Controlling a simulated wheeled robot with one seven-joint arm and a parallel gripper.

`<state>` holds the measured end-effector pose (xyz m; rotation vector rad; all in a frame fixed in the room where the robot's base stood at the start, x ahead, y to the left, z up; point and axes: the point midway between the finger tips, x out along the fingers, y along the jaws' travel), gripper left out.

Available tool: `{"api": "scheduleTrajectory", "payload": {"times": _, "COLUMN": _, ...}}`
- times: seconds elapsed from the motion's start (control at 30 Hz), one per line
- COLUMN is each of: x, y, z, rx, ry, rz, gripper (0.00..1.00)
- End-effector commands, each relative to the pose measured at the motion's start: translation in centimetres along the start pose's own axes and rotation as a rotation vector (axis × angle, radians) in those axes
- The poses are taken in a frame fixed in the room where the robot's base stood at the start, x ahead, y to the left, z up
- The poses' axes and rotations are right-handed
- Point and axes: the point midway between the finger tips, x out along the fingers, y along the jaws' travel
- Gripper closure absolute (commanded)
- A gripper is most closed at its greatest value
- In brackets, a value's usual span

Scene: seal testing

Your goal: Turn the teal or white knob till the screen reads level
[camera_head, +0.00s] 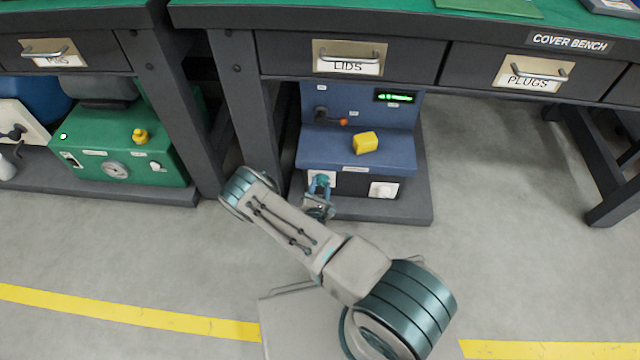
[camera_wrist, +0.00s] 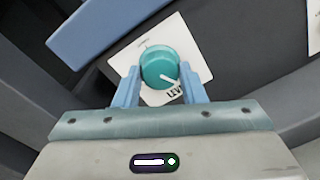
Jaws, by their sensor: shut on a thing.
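The teal knob (camera_wrist: 160,66) sits on a white plate (camera_wrist: 193,42) on the lower front of a blue machine (camera_head: 357,160). My gripper (camera_wrist: 160,88) has its two blue fingers shut on the knob's sides. The knob has a white pointer line directed to the lower right, toward partly covered lettering on the plate. In the head view my gripper (camera_head: 320,184) hides most of the knob. A white plate (camera_head: 383,190) lies to the right on the same front; no knob is clear on it.
A yellow block (camera_head: 365,143) rests on the machine's blue ledge. A lever with an orange tip (camera_head: 343,122) sticks out above it. The bench leg (camera_head: 252,130) stands close on the left, and drawers (camera_head: 348,60) overhang the machine. A green machine (camera_head: 125,145) stands further left.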

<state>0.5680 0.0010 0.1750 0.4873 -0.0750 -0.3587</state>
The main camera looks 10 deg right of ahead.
Motion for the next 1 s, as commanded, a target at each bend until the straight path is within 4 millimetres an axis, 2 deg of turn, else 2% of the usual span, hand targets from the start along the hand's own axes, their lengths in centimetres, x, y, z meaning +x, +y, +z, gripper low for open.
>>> {"api": "scheduleTrajectory", "payload": {"times": 0.6, "x": 0.04, "y": 0.14, "z": 0.35, "rx": 0.547, "ry": 0.028, "rz": -0.005, "gripper": 0.86}}
{"api": "scheduleTrajectory", "payload": {"times": 1.0, "x": 0.08, "y": 0.07, "z": 0.19, "rx": 0.727, "ry": 0.036, "rz": -0.007, "gripper": 0.86}}
